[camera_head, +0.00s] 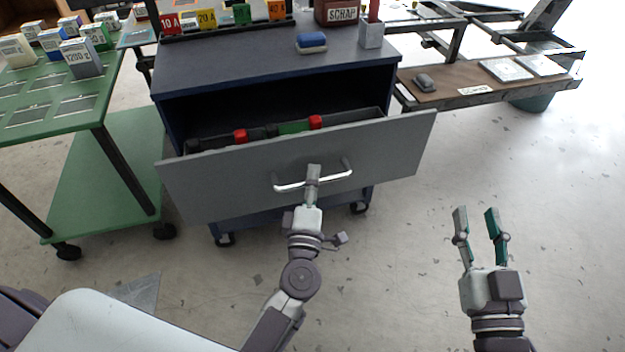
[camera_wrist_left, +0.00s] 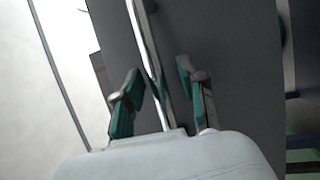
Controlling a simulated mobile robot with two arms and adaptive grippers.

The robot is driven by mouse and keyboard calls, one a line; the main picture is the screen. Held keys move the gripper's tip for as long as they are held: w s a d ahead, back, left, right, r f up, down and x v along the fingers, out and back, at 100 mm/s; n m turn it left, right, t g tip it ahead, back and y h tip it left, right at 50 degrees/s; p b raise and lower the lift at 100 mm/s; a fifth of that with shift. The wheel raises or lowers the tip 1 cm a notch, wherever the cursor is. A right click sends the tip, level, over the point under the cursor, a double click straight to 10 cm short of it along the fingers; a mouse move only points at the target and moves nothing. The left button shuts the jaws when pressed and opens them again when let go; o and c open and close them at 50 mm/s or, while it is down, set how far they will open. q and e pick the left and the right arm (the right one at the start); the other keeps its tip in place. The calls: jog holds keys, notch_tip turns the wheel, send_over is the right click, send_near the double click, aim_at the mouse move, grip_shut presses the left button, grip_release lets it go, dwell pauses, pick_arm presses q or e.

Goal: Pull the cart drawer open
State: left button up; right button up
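The cart drawer (camera_head: 230,183) stands pulled out of the dark blue cart (camera_head: 225,75), with its grey front tilted in view and its inside partly visible. A curved silver handle (camera_head: 335,178) is on the drawer front. My left gripper (camera_head: 313,172) is at the middle of the handle. In the left wrist view, the fingers of my left gripper (camera_wrist_left: 159,82) stand apart on either side of the handle bar (camera_wrist_left: 151,62), with gaps visible beside it. My right gripper (camera_head: 476,212) is open and empty, above the floor to the right of the drawer.
Red and green items (camera_head: 295,127) lie in the drawer. A blue-topped block (camera_head: 311,42), a scrap container (camera_head: 337,12) and a grey cup (camera_head: 371,35) stand on the cart. A green table (camera_head: 60,120) with boxes is at left, a brown bench (camera_head: 460,88) at right. Floor ahead is clear.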

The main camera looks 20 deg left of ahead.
pick_arm(q)
jog(key=shift+s, duration=0.1)
jog(key=v, duration=1.2)
